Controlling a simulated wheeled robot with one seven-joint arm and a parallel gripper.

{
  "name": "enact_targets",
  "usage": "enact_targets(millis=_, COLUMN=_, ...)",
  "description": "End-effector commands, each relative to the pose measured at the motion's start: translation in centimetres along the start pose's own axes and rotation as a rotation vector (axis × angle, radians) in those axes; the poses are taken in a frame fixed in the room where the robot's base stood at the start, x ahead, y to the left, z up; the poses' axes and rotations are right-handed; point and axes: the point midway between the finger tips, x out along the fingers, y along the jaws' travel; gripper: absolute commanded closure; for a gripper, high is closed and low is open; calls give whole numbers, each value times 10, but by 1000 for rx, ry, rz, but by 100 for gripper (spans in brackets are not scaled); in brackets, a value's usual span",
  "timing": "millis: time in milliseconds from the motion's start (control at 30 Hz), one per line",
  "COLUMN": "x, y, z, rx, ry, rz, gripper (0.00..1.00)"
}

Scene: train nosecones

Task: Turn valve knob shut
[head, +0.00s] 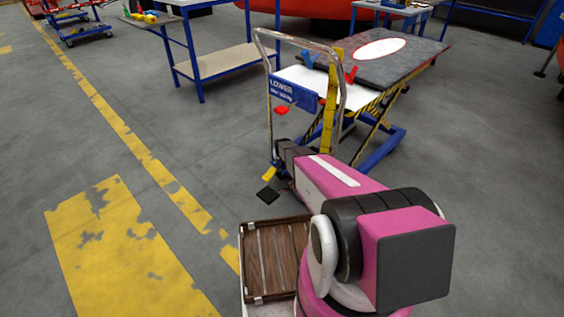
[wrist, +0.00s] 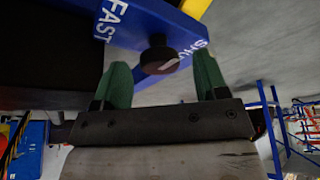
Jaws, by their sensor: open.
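A round black valve knob (wrist: 159,58) sits on a blue panel (wrist: 150,18) in the wrist view. White lettering on the panel reads "FAST" on the left; the word on the right is only partly readable. My gripper (wrist: 161,64) is open, with one green finger on each side of the knob in the picture. I see no finger touching the knob; whether it lies fully between them in depth I cannot tell. In the head view my arm reaches toward the lift cart (head: 362,76), and the knob and fingers cannot be made out there.
The cart has a tall metal handle (head: 256,42) and a blue sign (head: 293,95) reading "LOWER". A blue workbench (head: 222,62) stands behind it on the left. A wooden-slatted tray (head: 240,250) is close below my arm.

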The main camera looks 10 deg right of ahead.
Motion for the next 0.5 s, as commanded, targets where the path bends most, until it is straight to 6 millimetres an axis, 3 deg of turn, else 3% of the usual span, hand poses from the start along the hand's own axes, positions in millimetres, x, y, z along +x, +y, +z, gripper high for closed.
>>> enact_targets(millis=333, x=8, y=0, z=0, rx=0, ry=1, rz=0, gripper=33)
enact_targets(millis=367, x=8, y=0, z=0, rx=0, ry=1, rz=0, gripper=40)
enact_targets(millis=500, x=7, y=0, z=0, rx=0, ry=1, rz=0, gripper=82)
